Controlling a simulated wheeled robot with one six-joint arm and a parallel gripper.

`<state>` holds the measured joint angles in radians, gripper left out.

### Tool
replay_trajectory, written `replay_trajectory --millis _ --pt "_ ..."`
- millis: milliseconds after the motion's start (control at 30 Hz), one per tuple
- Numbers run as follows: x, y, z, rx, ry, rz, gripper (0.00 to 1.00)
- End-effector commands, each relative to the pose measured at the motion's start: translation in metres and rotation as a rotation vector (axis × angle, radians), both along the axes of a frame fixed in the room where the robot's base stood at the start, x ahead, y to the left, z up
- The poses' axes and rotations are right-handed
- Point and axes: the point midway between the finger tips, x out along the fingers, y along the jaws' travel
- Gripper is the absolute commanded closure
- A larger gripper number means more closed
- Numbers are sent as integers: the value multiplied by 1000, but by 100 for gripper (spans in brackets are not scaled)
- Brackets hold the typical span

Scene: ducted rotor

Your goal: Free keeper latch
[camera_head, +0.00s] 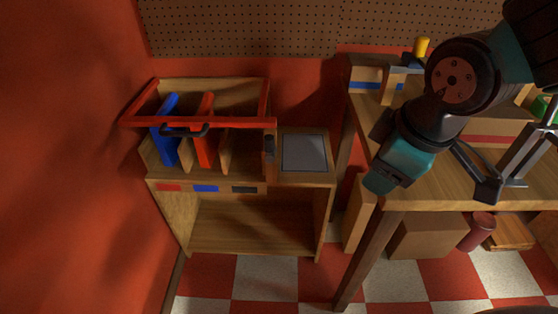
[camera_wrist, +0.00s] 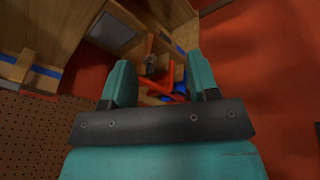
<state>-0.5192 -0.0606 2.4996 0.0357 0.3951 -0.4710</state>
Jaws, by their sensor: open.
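A dark upright piece (camera_head: 269,148), which looks like the keeper latch, stands at the right end of a red frame (camera_head: 225,122) on the wooden cabinet. It shows small and dark in the wrist view (camera_wrist: 151,63), between and beyond my fingers. A blue panel (camera_head: 165,130) and a red panel (camera_head: 204,130) stand in the bay. My gripper (camera_head: 379,183) is right of the cabinet, near the workbench's front corner. In the wrist view its teal fingers (camera_wrist: 158,62) are apart and empty.
A grey plate (camera_head: 304,152) lies on the cabinet top right of the dark piece. The wooden workbench (camera_head: 440,185) stands on the right, with boxes below it. A red wall closes the left side. Checkered floor is clear before the cabinet.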

Motion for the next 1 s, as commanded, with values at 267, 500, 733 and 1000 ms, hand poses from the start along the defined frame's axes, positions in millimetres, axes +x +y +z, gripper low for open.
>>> replay_trajectory --millis 267,500,733,1000 --pt "94 18 -152 -702 -490 638 46" --pt "116 92 -185 -1419 -839 1187 46" --pt "100 146 -187 -1814 -990 1408 46" --pt "118 155 -176 -1868 -999 1429 46"
